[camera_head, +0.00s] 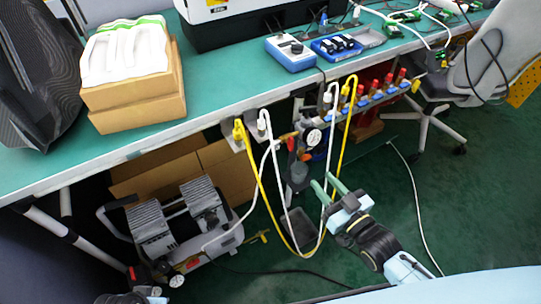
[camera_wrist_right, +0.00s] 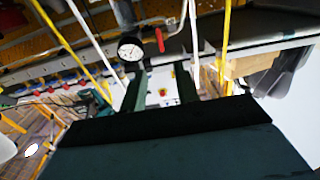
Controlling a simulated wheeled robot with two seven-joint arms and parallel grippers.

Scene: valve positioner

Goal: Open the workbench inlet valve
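A small red lever handle (camera_wrist_right: 160,41) hangs beside a round white pressure gauge (camera_wrist_right: 131,48) in the right wrist view; it looks like the inlet valve's handle. In the head view the gauge (camera_head: 313,137) sits under the bench's front edge, with a small red part (camera_head: 291,144) to its left. My right gripper (camera_head: 323,180) is open and empty, its green fingers pointing up toward the valve from below. In the wrist view its fingers (camera_wrist_right: 161,70) are apart, below the handle and not touching it. A piece of my left arm (camera_head: 130,299) shows at the bottom left; its fingers cannot be made out.
Yellow and white hoses (camera_head: 262,195) loop down close to my right gripper. A manifold with red-topped valves (camera_head: 375,95) runs along the bench (camera_head: 225,95). A compressor (camera_head: 180,225) and cardboard boxes stand below.

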